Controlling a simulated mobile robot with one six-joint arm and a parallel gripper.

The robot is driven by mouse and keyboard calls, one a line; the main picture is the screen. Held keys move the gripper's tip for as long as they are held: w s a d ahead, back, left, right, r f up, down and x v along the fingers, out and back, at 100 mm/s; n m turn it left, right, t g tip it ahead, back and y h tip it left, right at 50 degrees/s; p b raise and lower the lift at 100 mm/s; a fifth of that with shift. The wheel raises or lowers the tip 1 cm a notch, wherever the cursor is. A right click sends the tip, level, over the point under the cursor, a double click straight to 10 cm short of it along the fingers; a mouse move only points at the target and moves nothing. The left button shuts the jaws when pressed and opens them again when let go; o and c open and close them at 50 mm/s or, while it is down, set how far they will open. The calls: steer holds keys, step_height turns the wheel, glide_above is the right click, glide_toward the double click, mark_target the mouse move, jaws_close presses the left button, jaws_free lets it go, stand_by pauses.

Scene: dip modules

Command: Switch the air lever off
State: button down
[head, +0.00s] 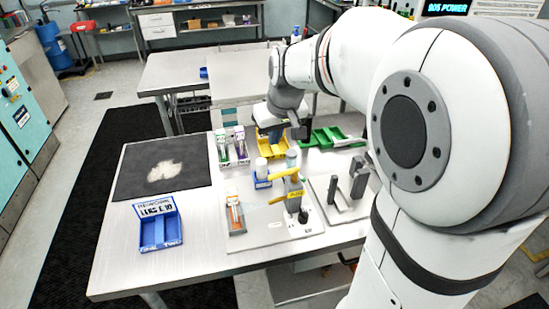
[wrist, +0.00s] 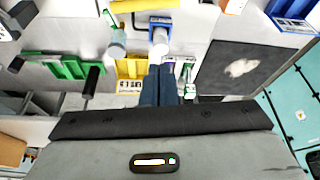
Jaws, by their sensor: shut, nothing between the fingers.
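A yellow bar, apparently this lever, also shows at the top edge of the wrist view (wrist: 140,5). In the head view my arm hides most of the fingers.
A yellow tray (wrist: 131,70), green trays (head: 331,138) and white-topped tubes (head: 240,142) stand behind the fixture. A blue tray (head: 160,226) and a dark mat (head: 135,170) lie to the left. A dark bracket (head: 350,190) stands to the right.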

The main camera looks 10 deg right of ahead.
mark_target(284, 174)
step_height(284, 174, down, 8)
steer(key=s+p, duration=0.1)
steer(key=p, duration=0.1)
steer(key=shift+s, duration=0.15)
stand_by(0.4)
